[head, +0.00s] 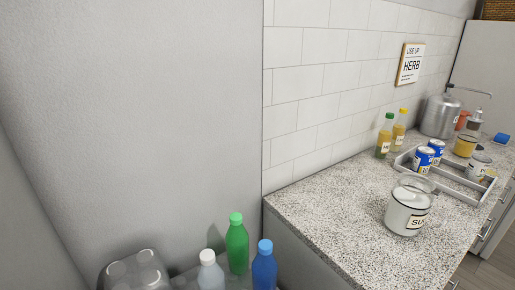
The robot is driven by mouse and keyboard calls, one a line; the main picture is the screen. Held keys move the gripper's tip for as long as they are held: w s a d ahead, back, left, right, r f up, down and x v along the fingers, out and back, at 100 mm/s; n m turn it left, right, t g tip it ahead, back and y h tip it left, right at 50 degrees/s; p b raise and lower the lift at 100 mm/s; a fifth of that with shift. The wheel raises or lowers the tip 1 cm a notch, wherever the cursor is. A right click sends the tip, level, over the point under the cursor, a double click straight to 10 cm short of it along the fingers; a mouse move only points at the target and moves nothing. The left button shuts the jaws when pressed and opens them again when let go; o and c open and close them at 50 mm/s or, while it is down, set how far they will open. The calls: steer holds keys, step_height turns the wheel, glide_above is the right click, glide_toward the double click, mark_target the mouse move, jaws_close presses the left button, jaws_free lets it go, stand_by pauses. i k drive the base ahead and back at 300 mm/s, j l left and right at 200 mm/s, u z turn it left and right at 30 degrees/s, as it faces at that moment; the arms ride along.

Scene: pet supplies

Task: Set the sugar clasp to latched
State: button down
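A white jar (408,209) with a glass lid (416,182) stands upright on the speckled counter in the head view. Its label begins "SU", and the rest is turned out of sight. The lid's clasp is too small to make out, so I cannot tell whether it is latched. My gripper is not in view.
A grey tray (458,188) behind the jar holds blue cans (424,160) and another jar (478,166). Two bottles (385,137) stand near the tiled wall. A metal dispenser (440,115) is farther back. The counter's near left (320,210) is clear. Bottles (236,245) stand lower left.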

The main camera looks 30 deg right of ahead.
mark_target(437, 218)
steer(key=k+l+z, duration=0.1)
steer(key=l, duration=0.25)
steer(key=k+l, duration=0.35)
steer(key=l+z, duration=0.2)
steer(key=l, duration=0.5)
steer(key=i, duration=0.05)
